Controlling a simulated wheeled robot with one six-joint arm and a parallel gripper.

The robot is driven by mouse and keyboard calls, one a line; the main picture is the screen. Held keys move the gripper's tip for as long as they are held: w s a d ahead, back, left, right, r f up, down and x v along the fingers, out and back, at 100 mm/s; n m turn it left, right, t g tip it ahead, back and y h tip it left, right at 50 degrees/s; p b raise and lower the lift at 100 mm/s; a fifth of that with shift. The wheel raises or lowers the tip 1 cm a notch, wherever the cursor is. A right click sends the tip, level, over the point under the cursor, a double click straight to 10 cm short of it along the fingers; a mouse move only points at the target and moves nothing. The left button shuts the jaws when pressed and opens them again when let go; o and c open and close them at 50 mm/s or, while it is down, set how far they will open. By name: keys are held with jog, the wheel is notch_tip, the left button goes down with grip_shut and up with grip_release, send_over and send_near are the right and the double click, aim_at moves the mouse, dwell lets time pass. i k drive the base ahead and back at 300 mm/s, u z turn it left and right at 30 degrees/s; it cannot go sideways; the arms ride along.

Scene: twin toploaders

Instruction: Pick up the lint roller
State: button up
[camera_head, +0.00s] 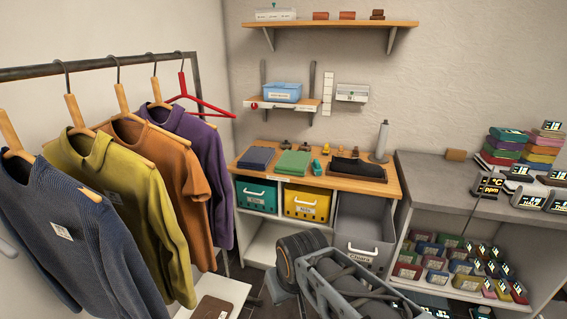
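A pale grey-white upright cylinder (382,140) stands on a round base at the right end of the wooden counter (376,187), near the back wall. It looks like the lint roller, but it is too small to be certain. Nothing touches it from above. Grey and black parts of my arm show at the bottom centre, in front of and below the counter. I cannot make out my gripper's fingers in this view.
Folded blue (256,158) and green (293,163) cloths, small items and a black tray (357,168) share the counter. A shelf (283,104) hangs above. A clothes rack (100,65) fills the left; a grey counter (433,178) with stacked boxes stands right.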

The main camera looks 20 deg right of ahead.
aim_at(317, 165)
jog(key=z, duration=0.05)
jog(key=i, duration=1.05)
jog(key=z, duration=0.55)
jog(key=i, duration=0.6)
jog(key=z, duration=0.35)
